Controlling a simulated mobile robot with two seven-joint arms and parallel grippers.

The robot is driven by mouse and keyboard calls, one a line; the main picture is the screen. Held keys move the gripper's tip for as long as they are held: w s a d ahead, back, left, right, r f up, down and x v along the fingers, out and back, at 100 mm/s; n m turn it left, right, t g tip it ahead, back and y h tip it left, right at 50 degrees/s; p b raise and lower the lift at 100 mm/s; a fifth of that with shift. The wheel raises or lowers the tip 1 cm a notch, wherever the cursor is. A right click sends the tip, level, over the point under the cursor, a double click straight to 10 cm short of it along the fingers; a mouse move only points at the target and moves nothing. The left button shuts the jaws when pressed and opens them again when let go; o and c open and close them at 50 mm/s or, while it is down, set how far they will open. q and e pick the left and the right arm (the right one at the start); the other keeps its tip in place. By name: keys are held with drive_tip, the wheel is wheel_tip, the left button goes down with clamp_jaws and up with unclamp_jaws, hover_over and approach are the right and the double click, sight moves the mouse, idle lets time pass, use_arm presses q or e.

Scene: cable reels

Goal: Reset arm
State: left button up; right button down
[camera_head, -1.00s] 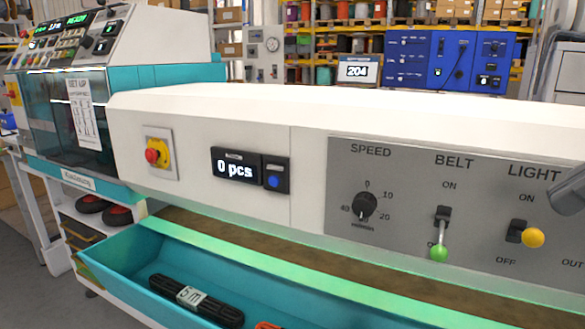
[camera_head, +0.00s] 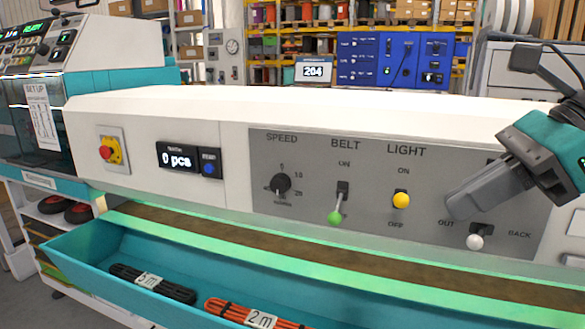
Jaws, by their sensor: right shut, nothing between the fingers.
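My right gripper (camera_head: 455,208) comes in from the right edge, its grey fingers shut and empty. It is in front of the grey control panel (camera_head: 310,215), hiding part of its right side. Just below the fingertips in the picture is a switch with a white knob (camera_head: 474,242), between the labels OUT and BACK. The belt switch's green knob (camera_head: 334,218) points down. The light switch's yellow knob (camera_head: 401,200) is between ON and OFF in the picture. The gap between fingers and panel cannot be judged. My left gripper is not in view.
A teal tray (camera_head: 85,248) below the panel holds a black cable bundle (camera_head: 172,291) marked 5 m and an orange one (camera_head: 230,311) marked 2 m. A red stop button (camera_head: 107,152), a 0 pcs display (camera_head: 177,158) and a speed dial (camera_head: 281,184) are further left.

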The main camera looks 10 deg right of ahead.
drive_tip(key=w+a+m+y+p, duration=0.2)
drive_tip(key=w+a+m+y, duration=0.35)
drive_tip(key=a+y, duration=0.4)
drive_tip(key=w+d+f+m+t+h+p, duration=0.1)
drive_tip(key=w+f+m+t+h, duration=0.15)
drive_tip(key=f+m+t, duration=0.6)
drive_tip(key=w+d+f+m+t+h+p, duration=0.2)
drive_tip(key=w+f+m+t, duration=0.15)
drive_tip(key=m, duration=1.05)
drive_tip(key=s+d+f+m+g+h+p, duration=0.1)
drive_tip(key=s+f+m+h, duration=0.2)
drive_tip(key=f+m+h, duration=0.35)
drive_tip(key=s+f+m+h, duration=0.25)
drive_tip(key=f+m, duration=0.45)
drive_tip(key=f, duration=0.4)
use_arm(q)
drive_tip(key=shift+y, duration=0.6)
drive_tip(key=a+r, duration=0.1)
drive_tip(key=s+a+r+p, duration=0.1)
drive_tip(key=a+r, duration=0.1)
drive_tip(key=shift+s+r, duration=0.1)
use_arm(e)
drive_tip(key=s+a+f+m+g+h, duration=0.2)
drive_tip(key=s+f+m+g, duration=0.2)
drive_tip(key=s+f, duration=0.5)
wheel_tip(320, 180, down, 2)
drive_tip(key=shift+s+a+f+m+g, duration=0.1)
drive_tip(key=shift+s+a+m+g, duration=0.05)
drive_tip(key=shift+s+m+g, duration=0.2)
